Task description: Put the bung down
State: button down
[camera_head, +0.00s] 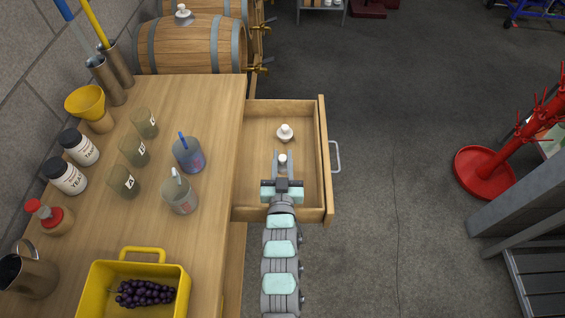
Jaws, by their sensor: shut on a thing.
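My gripper (282,168) is over the open drawer (262,118), its fingers pointing toward the back of the scene. It is shut on a small white bung (283,158), held between the fingertips. I cannot tell whether this bung touches the drawer floor. A second white bung (285,131) stands in the drawer just beyond the fingertips, apart from the held one. Another white bung (183,13) sits on top of a wooden barrel (195,45) at the back.
The wooden bench (205,235) left of the drawer holds lettered beakers (124,180), jars (66,176), cups with tools (188,153) and a yellow tray (95,290) with grapes. The drawer's front panel (324,160) edges it on the right. Floor beyond is clear up to a red rack (487,170).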

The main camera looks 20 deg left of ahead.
jog(key=shift+f, duration=0.75)
jog(key=shift+f, duration=0.1)
